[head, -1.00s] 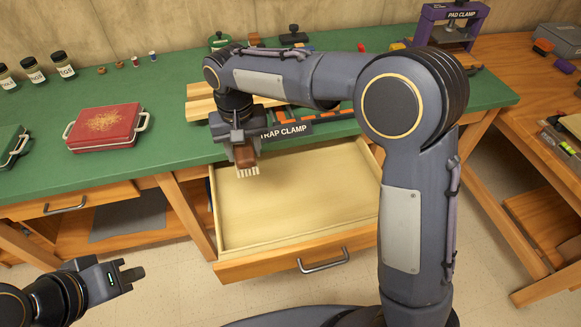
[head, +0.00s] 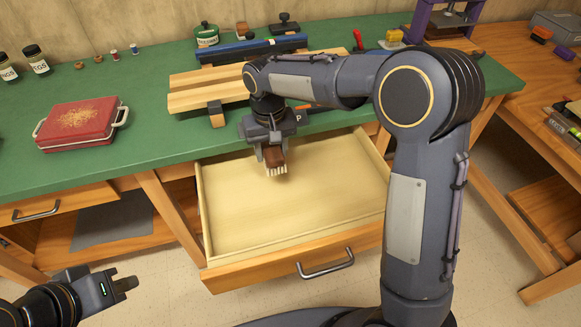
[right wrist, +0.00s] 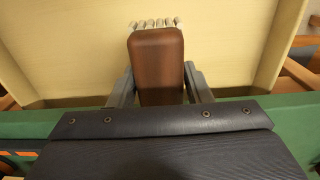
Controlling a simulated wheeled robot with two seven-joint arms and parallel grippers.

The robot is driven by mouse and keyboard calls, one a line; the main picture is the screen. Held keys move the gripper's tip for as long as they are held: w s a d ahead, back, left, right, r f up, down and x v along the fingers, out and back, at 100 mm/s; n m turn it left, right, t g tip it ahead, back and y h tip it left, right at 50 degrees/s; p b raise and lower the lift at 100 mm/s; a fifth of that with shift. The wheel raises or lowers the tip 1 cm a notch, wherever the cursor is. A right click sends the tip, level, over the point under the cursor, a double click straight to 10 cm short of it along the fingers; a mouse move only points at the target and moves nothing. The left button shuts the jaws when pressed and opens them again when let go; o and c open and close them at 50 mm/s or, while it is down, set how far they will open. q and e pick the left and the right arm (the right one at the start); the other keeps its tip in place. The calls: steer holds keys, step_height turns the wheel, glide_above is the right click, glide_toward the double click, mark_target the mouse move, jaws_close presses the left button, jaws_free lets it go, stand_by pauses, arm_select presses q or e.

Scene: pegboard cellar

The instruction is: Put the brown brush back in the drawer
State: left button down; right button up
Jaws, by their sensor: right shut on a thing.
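The brown brush (head: 275,158) with pale bristles is held in my right gripper (head: 273,150), which is shut on it. The brush hangs bristles down over the back part of the open drawer (head: 328,250). In the right wrist view the brush (right wrist: 158,62) sits between the two fingers (right wrist: 158,88), with the pale drawer floor (right wrist: 225,40) beyond it. The drawer is pulled out under the green bench and looks empty. My left gripper (head: 122,287) is at the lower left, away from the drawer; its jaw gap is not clear.
A red case (head: 82,125) lies on the green bench top (head: 150,75) at the left. A wooden clamp board (head: 200,93) stands behind my right gripper. A purple press (head: 440,18) stands at the back right. The drawer floor is clear.

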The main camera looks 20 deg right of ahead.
glide_above(291, 174)
steer(key=f, duration=0.5)
steer(key=shift+a+f+b, duration=0.2)
steer(key=shift+f+b, duration=0.2)
steer(key=shift+d+f, duration=0.15)
steer(key=shift+f, duration=1.5)
steer(key=shift+f+b, duration=0.15)
steer(key=shift+b, duration=0.15)
steer(key=o, duration=1)
steer(key=shift+o, duration=0.2)
